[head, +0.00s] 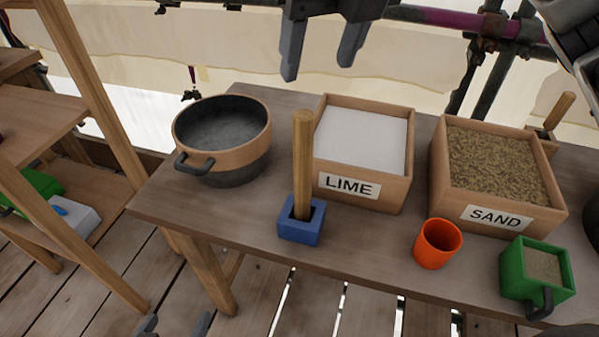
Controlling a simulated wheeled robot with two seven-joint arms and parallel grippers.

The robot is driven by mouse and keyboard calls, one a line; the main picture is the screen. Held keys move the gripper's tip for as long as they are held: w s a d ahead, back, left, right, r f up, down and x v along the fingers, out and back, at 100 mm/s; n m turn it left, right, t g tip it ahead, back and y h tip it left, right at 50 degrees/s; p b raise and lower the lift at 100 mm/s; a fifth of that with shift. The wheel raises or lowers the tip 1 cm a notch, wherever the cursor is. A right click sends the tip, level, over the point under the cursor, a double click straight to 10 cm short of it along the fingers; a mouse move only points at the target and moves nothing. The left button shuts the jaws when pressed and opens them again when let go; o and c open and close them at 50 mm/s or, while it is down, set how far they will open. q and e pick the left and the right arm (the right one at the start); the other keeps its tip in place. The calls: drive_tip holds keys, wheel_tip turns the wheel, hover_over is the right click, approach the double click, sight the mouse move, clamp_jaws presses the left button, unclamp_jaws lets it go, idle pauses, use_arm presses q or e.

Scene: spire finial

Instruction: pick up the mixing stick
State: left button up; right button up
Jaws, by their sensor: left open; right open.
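The mixing stick (303,155) is a round wooden rod standing upright in a blue square holder (301,232) near the front of the table. My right gripper (317,71) comes in from the top of the view, pointing down. It is open and empty, higher in the picture than the stick's top and apart from it. My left gripper (177,320) shows only as two dark fingertips at the bottom edge, apart and with nothing between them, far from the stick.
A two-handled pot (190,161) stands left of the stick. The lime box (363,188) is close behind it on the right, then the sand box (499,219). An orange cup (437,244) and green container (530,292) stand in front. A shelf (40,112) is at left.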

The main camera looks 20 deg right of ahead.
sight(307, 114)
drive_tip(key=x, duration=1)
drive_tip(key=shift+w+d+f, duration=0.1)
drive_tip(key=shift+w+d, duration=0.05)
drive_tip(key=shift+d, duration=0.05)
drive_tip(key=shift+p+x, duration=0.45)
drive_tip(key=shift+x, duration=2.2)
clamp_jaws()
